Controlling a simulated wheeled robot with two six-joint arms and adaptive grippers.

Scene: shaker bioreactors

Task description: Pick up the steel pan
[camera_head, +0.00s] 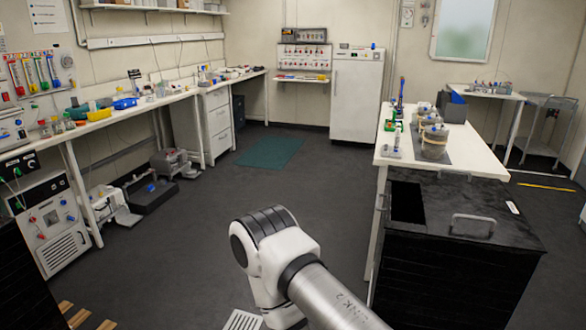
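I cannot pick out a steel pan for certain. A grey, round, pot-like vessel (433,147) stands at the front of a dark mat on the white table at the right; it is too small to tell whether it is the pan. Several other vessels stand close behind it. Neither of my grippers shows.
A black cabinet (452,270) with a handle and a dark opening stands in front of the white table (478,160). A long bench (115,118) full of equipment runs along the left wall. Open floor (215,215) with a green mat (270,152) lies between them.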

